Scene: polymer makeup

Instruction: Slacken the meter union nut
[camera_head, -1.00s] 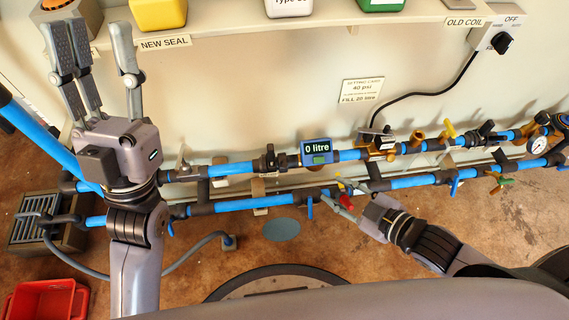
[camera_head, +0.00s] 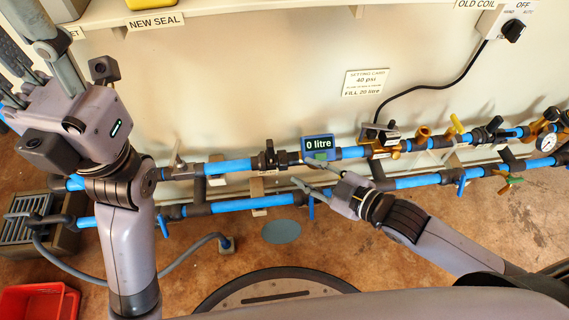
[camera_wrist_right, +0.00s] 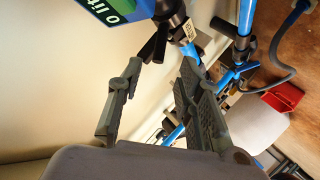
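The meter (camera_head: 318,143), a blue box reading "0 litre", sits on the upper blue pipe run. It shows in part at the top of the right wrist view (camera_wrist_right: 112,8). A dark fitting (camera_head: 283,158) joins its left side; I cannot clearly make out the union nut there. My right gripper (camera_head: 306,172) is just below the meter, fingers pointing left toward that joint. In the right wrist view its fingers (camera_wrist_right: 160,68) are apart with nothing held between them. My left gripper (camera_head: 28,45) is raised at the upper left, open, its fingertips partly cut off.
A black valve (camera_head: 268,158) stands left of the meter. A lower blue pipe (camera_head: 250,203) with a blue lever (camera_head: 311,208) runs beneath. Brass valves and a gauge (camera_head: 546,143) are at right. A shelf (camera_head: 230,12) lies above. A red crate (camera_head: 38,302) is at lower left.

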